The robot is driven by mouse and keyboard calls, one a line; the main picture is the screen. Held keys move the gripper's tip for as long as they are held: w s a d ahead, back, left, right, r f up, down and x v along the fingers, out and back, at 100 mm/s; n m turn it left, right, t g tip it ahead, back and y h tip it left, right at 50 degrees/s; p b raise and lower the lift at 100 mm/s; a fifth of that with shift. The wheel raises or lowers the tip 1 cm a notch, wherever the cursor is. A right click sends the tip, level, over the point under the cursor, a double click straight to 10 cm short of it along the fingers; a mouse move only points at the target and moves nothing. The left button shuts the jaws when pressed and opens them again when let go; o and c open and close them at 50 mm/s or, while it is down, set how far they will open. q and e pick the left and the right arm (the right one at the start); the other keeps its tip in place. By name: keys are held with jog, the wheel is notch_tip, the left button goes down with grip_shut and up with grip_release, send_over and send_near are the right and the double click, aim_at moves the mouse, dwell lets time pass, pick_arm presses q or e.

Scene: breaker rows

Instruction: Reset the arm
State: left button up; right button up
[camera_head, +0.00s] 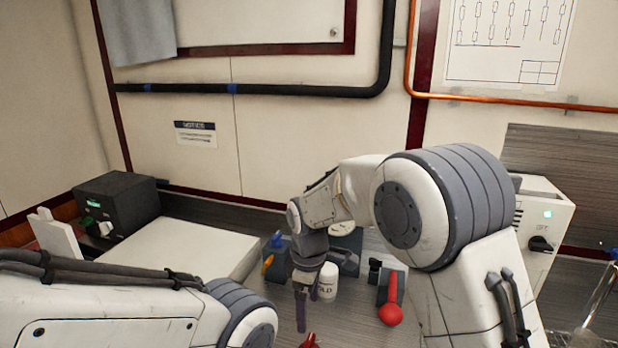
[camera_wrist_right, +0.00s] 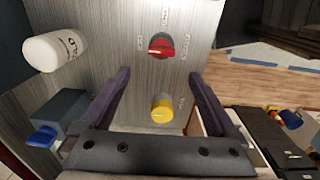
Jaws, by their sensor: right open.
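My right gripper (camera_head: 302,312) is open and empty over the grey work surface in the head view. In the right wrist view its two dark fingers (camera_wrist_right: 160,78) stand apart. A red rotary knob (camera_wrist_right: 161,46) shows beyond the fingertips, and a yellow knob (camera_wrist_right: 162,110) shows between the fingers. Whether a finger touches either knob cannot be told. My left arm comes in at the lower left of the head view, but its gripper is not visible.
A white bottle (camera_head: 328,284) stands just right of my right gripper. A red ball-ended lever (camera_head: 391,312) is further right. A grey box with a blue part (camera_head: 277,241) is behind the gripper. A black device (camera_head: 118,207) stands at the back left, and a white unit (camera_head: 546,222) at the right.

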aim_at(309, 341)
notch_tip(309, 341, down, 11)
jog(key=shift+s+d+r+p, duration=0.1)
jog(key=shift+s+p, duration=0.05)
jog(key=shift+p, duration=0.55)
jog(key=shift+m, duration=0.7)
jog(key=m, duration=0.4)
jog(key=shift+b, duration=0.35)
jog(key=m, duration=0.5)
jog(key=shift+m+b, duration=0.3)
jog(key=shift+b, duration=0.1)
jog(key=m+b, duration=0.1)
jog(key=m, duration=0.5)
jog(key=shift+m, duration=0.4)
jog(key=shift+r, duration=0.6)
jog(key=shift+s, duration=0.1)
